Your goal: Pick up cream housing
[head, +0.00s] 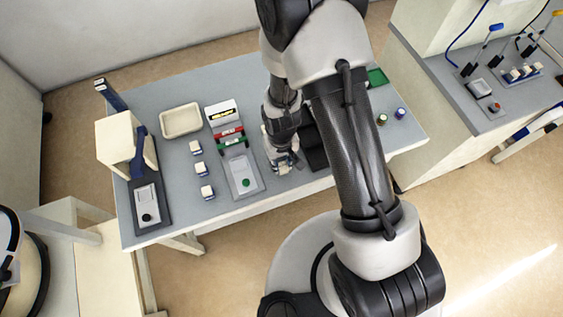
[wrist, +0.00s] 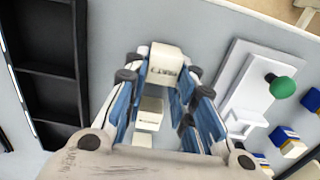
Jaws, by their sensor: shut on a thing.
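My gripper (head: 283,163) is low over the table, right of the panel with the green knob. In the wrist view its blue-padded fingers (wrist: 163,78) are closed on a cream housing (wrist: 165,64), a pale block with small dark marks on one face, held at the fingertips. Two more pale blocky shapes (wrist: 150,112) show between the fingers nearer the palm; I cannot tell whether they lie on the table. In the head view the held housing is mostly hidden by the gripper.
The light panel (head: 243,189) with a green knob (wrist: 283,87) is close beside the gripper. A black compartment tray (wrist: 42,70) lies on its other side. Several cream-and-blue blocks (head: 200,168) stand left of the panel, near a cream bin (head: 181,132). Bare table lies between.

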